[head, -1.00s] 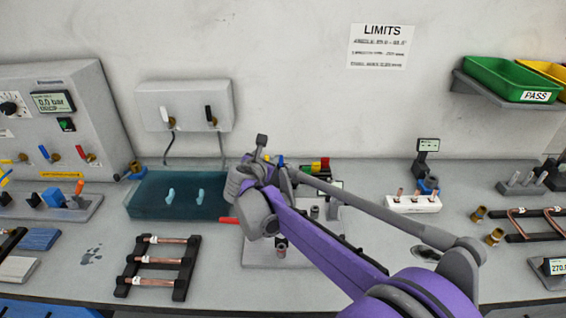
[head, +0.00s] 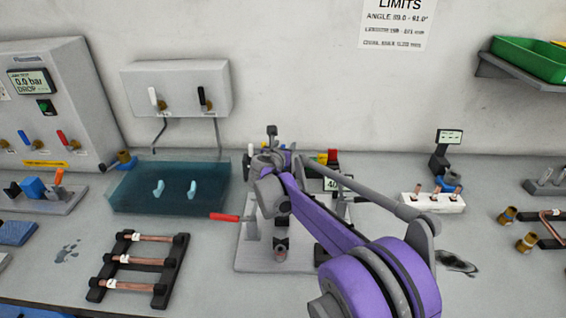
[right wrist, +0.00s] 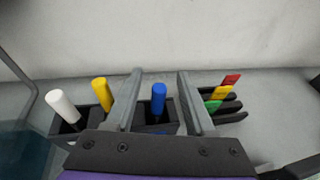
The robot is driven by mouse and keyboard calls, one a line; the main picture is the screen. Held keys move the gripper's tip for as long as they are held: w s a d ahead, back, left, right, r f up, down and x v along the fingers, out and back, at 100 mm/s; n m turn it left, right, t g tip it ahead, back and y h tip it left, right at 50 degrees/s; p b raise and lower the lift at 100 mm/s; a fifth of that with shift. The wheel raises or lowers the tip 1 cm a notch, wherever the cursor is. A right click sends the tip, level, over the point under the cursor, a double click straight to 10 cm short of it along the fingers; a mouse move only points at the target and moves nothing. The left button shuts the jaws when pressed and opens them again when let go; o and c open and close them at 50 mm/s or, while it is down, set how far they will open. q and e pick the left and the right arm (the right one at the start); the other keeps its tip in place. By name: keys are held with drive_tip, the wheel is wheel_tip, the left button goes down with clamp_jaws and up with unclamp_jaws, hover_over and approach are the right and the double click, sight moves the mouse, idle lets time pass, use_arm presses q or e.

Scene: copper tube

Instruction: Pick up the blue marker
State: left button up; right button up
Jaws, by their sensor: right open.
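The blue marker (right wrist: 158,97) stands upright in a black holder (right wrist: 94,124) in the right wrist view. It shows between the two fingers of my right gripper (right wrist: 160,74), which is open and empty, with a gap on each side. I cannot tell how far the fingertips reach past it. In the head view my right gripper (head: 269,150) is at the back of the bench, and the arm hides the marker. A yellow marker (right wrist: 102,93) and a white marker (right wrist: 62,106) stand to the left in the holder. My left gripper is not in view.
Red, yellow and green pieces (right wrist: 223,92) sit in a black rack just right of the gripper. A teal tray (head: 172,190) lies to the left. A tube rack (head: 140,265) is front left. A white block (head: 433,203) is at right. The wall is close behind.

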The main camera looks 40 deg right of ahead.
drive_tip(key=shift+x, duration=1.05)
drive_tip(key=shift+a, duration=0.1)
drive_tip(key=shift+c, duration=0.2)
clamp_jaws()
